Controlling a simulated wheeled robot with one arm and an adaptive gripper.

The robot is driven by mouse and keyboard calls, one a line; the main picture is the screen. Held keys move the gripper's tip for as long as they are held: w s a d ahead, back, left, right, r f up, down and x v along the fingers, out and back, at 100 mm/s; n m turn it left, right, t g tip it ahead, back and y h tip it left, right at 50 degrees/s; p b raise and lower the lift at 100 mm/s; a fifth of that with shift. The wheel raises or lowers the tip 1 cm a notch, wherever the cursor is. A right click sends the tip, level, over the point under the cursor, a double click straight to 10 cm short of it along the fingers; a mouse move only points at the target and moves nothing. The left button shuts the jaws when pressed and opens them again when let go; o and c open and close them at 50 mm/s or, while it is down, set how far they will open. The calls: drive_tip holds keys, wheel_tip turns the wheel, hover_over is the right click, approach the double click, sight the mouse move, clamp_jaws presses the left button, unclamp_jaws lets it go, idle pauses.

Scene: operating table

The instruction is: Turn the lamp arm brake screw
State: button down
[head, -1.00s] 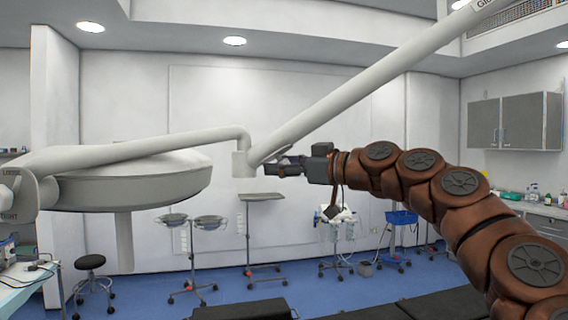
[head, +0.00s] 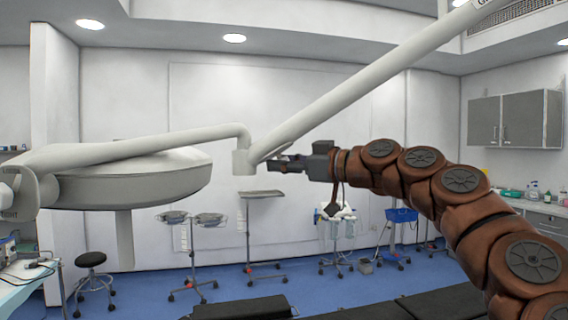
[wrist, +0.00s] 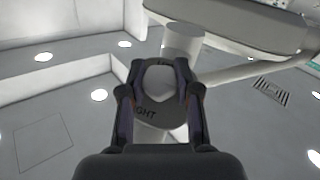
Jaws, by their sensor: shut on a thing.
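In the wrist view, the pale, rounded brake screw (wrist: 159,80) sits between the two fingers of my gripper (wrist: 160,70), which is shut on it. A grey plate (wrist: 160,112) lies behind the screw, with the letters "GHT" showing and the rest covered. In the head view, my gripper (head: 284,164) is at the right side of the lamp arm joint (head: 243,162), where a sloping white arm (head: 370,82) meets a lower arm (head: 140,144). The screw itself cannot be made out there.
The big round lamp head (head: 135,182) hangs at the left, with another marked plate (head: 18,195) at the picture edge. Wheeled stands (head: 262,193) and a stool (head: 90,259) stand below, clear of my arm. A black padded table (head: 240,308) lies at the bottom.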

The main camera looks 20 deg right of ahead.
drive_tip(key=shift+r+g+p, duration=0.15)
drive_tip(key=shift+g+p, duration=0.15)
drive_tip(key=shift+p, duration=0.15)
drive_tip(key=shift+r+n+g+y+p, duration=0.15)
drive_tip(key=shift+n+g+y+p, duration=0.25)
drive_tip(key=shift+g+y+p, duration=0.6)
drive_tip(key=g+y+p, duration=0.1)
drive_tip(key=p, duration=0.3)
drive_tip(key=shift+n+g, duration=0.3)
drive_tip(key=shift+g, duration=0.1)
drive_tip(key=shift+g+y+p, duration=0.3)
drive_tip(key=shift+g+p, duration=0.1)
drive_tip(key=shift+p, duration=1)
drive_tip(key=shift+w+d+f+n+g+y+p, duration=0.1)
drive_tip(key=shift+f+n+g+y+p, duration=0.25)
drive_tip(key=shift+g+p, duration=0.45)
drive_tip(key=shift+f+n+g+y+p, duration=0.1)
drive_tip(key=shift+n+g+y+p, duration=0.4)
drive_tip(key=shift+g, duration=0.9)
drive_tip(key=shift+g+y+p, duration=0.25)
drive_tip(key=shift+g+p, duration=0.05)
drive_tip(key=shift+g, duration=0.2)
